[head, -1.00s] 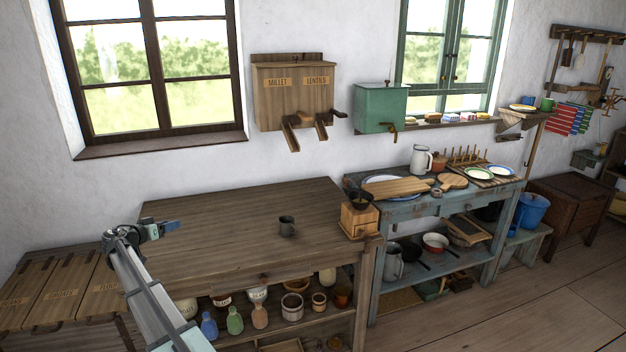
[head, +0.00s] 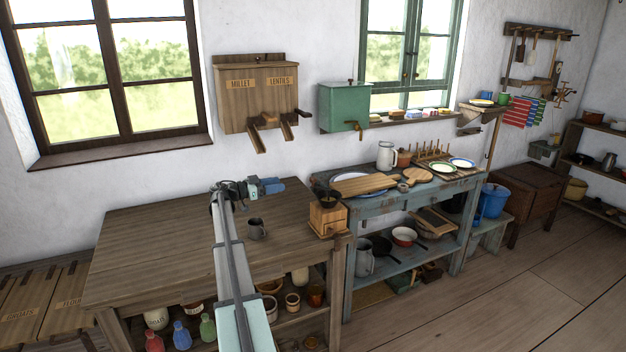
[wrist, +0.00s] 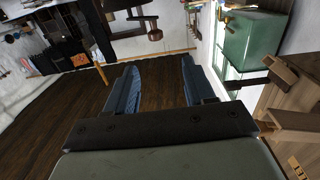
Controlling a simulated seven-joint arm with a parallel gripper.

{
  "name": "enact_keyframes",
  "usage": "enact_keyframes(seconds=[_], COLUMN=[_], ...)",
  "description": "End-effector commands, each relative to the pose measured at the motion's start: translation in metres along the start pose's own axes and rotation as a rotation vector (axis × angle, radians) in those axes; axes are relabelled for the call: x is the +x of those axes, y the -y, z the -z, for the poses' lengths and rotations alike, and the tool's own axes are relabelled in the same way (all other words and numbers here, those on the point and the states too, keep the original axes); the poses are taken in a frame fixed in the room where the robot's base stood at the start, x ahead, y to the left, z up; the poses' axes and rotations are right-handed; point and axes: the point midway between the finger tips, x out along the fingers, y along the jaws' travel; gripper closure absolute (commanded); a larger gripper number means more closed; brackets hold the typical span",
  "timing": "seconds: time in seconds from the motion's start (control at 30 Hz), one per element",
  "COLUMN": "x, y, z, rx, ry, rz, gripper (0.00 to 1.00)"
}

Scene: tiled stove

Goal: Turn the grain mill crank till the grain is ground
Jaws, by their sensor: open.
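The grain mill (head: 328,219) is a light wooden box with a dark bowl-like hopper on top. It stands at the right front corner of the brown wooden table (head: 165,235) in the head view. I cannot make out its crank clearly or see grain inside. My gripper (head: 272,185) is above the rear of the table, to the left of the mill and apart from it. In the wrist view its two blue fingers (wrist: 158,90) are spread wide with nothing between them.
A dark mug (head: 257,228) stands on the table left of the mill. A blue worktable (head: 350,205) with boards and plates is to the right. A wooden millet and lentils dispenser (head: 257,95) and a green tank (head: 343,105) are on the wall behind.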

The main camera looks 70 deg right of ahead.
Motion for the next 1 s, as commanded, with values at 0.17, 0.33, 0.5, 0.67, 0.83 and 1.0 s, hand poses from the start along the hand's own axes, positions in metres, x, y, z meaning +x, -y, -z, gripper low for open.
enact_keyframes(seconds=[0.17, 0.33, 0.5, 0.67, 0.83, 1.0], x=[0.019, 0.037, 0.066, 0.094, 0.121, 0.14], y=[-0.005, -0.006, -0.006, -0.007, -0.007, -0.007], z=[0.004, 0.004, 0.004, 0.004, 0.004, 0.004], rx=[0.011, 0.011, 0.011, 0.01, 0.01, 0.01], ry=[-0.01, -0.009, -0.009, -0.009, -0.009, -0.008], rz=[-0.028, -0.03, -0.03, -0.029, -0.028, -0.026], gripper=[0.46, 0.46, 0.46, 0.46, 0.46, 0.46])
